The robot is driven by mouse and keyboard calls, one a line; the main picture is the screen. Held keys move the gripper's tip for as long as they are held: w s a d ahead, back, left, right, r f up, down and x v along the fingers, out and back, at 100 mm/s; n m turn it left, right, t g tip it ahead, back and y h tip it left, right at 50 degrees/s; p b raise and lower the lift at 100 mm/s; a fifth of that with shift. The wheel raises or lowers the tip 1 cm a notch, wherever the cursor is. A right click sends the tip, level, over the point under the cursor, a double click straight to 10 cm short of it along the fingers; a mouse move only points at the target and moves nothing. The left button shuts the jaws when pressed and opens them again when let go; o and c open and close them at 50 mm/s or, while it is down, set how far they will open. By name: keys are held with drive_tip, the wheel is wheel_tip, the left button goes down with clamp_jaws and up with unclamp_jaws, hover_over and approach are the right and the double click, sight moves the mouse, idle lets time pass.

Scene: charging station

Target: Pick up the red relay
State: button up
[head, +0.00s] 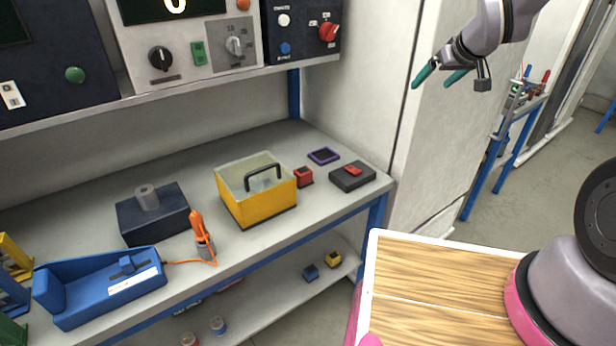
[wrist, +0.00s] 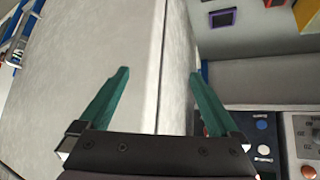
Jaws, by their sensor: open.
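The red relay (head: 304,177) looks like a small red block with a dark top. In the head view it sits on the grey bench, between the yellow box and a black block with a red switch. My gripper (head: 438,76) is open and empty, raised in front of the white wall panel, up and to the right of the relay and well apart from it. In the wrist view my gripper (wrist: 159,73) shows two spread green fingers with only wall between them. A bit of red shows at that view's top edge; I cannot tell whether it is the relay.
A yellow box (head: 258,203) with a black handle stands left of the relay. A purple frame (head: 323,155) lies behind it, and the black block (head: 352,178) is to its right. The shelf (head: 200,88) with control panels overhangs the bench. A white wall panel (head: 385,100) borders the bench's right end.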

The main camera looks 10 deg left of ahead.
drive_tip(key=w+a+f+n+y, duration=0.1)
drive_tip(key=a+f+n, duration=0.1)
drive_tip(key=a+f, duration=0.45)
drive_tip(key=n+y, duration=0.3)
drive_tip(key=y, duration=0.3)
approach(306, 173)
drive_tip(key=shift+w+a+f+t, duration=0.15)
drive_tip(key=shift+a+f+t, duration=0.15)
drive_tip(key=shift+a+f, duration=0.15)
drive_tip(key=x, duration=1)
drive_tip(key=shift+w+a, duration=0.2)
drive_tip(key=shift+a, duration=0.05)
drive_tip(key=c, duration=1.5)
